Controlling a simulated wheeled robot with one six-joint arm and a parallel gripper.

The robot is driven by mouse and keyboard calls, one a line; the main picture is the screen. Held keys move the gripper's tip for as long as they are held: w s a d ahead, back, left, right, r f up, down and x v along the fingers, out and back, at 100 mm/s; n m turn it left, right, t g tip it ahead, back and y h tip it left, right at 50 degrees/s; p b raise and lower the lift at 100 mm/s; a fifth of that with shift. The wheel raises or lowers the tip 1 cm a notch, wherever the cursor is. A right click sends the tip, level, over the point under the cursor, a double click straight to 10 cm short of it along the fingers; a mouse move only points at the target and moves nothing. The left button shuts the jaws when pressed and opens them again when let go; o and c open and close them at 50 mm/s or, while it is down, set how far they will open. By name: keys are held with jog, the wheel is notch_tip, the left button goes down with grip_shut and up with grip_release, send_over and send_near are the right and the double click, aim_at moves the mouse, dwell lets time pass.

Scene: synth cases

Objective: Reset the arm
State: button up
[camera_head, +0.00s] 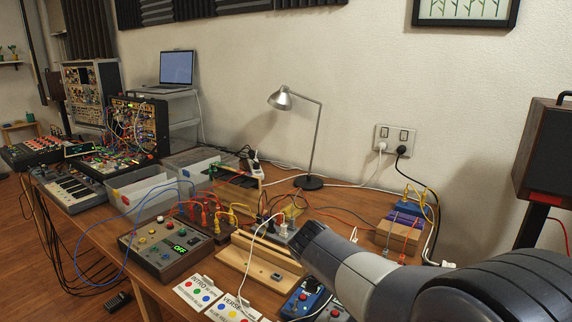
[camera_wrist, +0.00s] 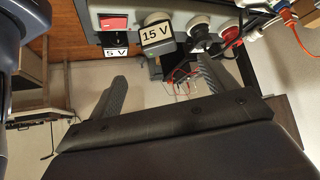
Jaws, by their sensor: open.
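My arm (camera_head: 362,275) reaches in from the lower right in the head view, over the front of the workbench; its gripper end is hidden there. In the wrist view my gripper (camera_wrist: 161,70) shows two dark fingers spread wide apart, with nothing held between them. Just beyond the fingertips is a grey panel with a red switch (camera_wrist: 114,22), a block labelled 15 V (camera_wrist: 157,35) and a tag labelled 5 V (camera_wrist: 116,53). I cannot tell whether the right finger touches the dark plug near it.
Loose cables cross the bench. A speaker (camera_head: 545,150) stands at right. Open space lies above the bench.

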jog(key=x, duration=0.9)
jog(key=shift+s+d+f+b, duration=0.15)
jog(key=shift+b, duration=0.25)
jog(key=shift+d+r+p, duration=0.35)
jog(key=shift+r+p, duration=0.15)
jog(key=shift+p, duration=0.4)
jog(key=shift+r+p, duration=0.7)
jog(key=shift+p, duration=0.15)
jog(key=shift+f+p, duration=0.1)
jog(key=shift+p, duration=0.7)
jog(key=shift+p, duration=0.45)
jog(key=shift+r+p, duration=0.6)
jog(key=shift+p, duration=0.2)
